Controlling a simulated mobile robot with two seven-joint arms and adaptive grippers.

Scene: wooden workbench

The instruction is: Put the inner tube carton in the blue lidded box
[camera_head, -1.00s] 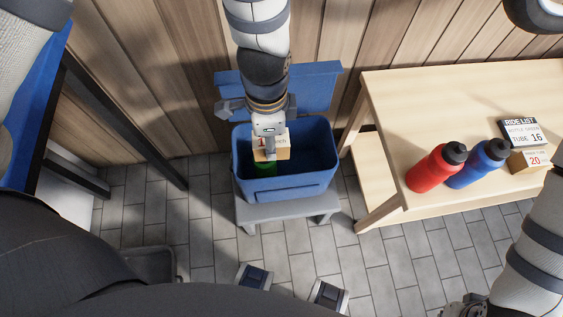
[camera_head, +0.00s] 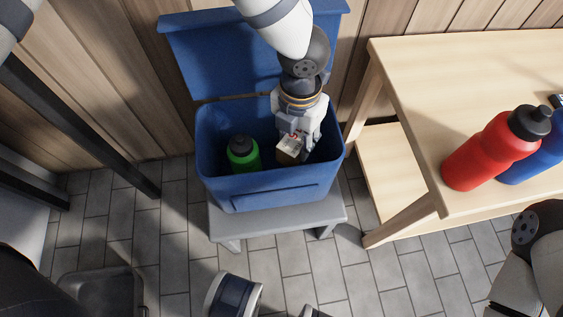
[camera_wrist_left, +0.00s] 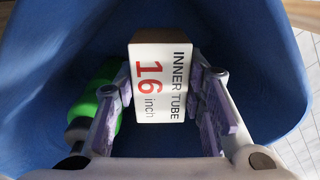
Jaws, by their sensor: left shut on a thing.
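The inner tube carton (camera_head: 289,149), a small white and brown box marked 16 inch, is held between the fingers of my left gripper (camera_head: 295,143). In the left wrist view the carton (camera_wrist_left: 160,84) shows its printed face between the two fingers (camera_wrist_left: 161,103). The blue lidded box (camera_head: 262,194) stands with its lid (camera_head: 250,55) open against the wall. The carton is inside the box opening, on the right side; whether it touches the floor of the box is unclear.
A green bottle (camera_head: 243,155) with a black cap stands in the box, left of the carton. The box rests on a grey stool (camera_head: 275,219). A wooden bench (camera_head: 410,85) to the right bears a red bottle (camera_head: 488,154) and a blue bottle (camera_head: 535,160).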

